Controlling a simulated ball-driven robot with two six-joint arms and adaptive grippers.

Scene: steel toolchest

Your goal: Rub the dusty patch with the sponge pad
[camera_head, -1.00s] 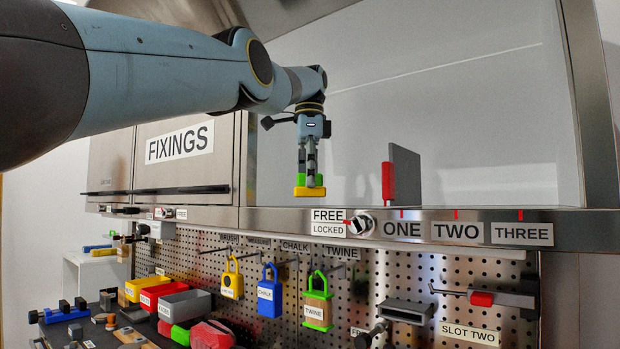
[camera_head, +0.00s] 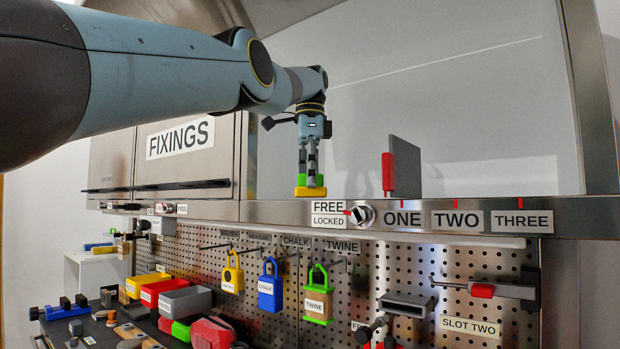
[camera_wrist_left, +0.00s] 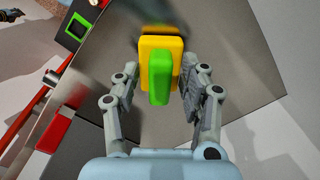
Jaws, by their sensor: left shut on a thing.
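The sponge pad (camera_head: 310,192) is a yellow block with a green grip on top. My left gripper (camera_head: 312,172) points down, shut on the green grip, with the pad below its fingers. In the left wrist view, the sponge pad (camera_wrist_left: 160,52) shows beyond the fingers of my left gripper (camera_wrist_left: 157,90), over a grey steel surface (camera_wrist_left: 235,75). A dark, blurred area runs across the top there; I cannot tell if it is the dusty patch or a shadow. I cannot tell if the pad touches the surface. My right gripper is not in view.
A grey plate with a red handle (camera_head: 387,172) stands on the ledge right of the pad. The closed FIXINGS cabinet (camera_head: 180,165) is to the left. A knob (camera_head: 362,215) sits on the ledge front.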

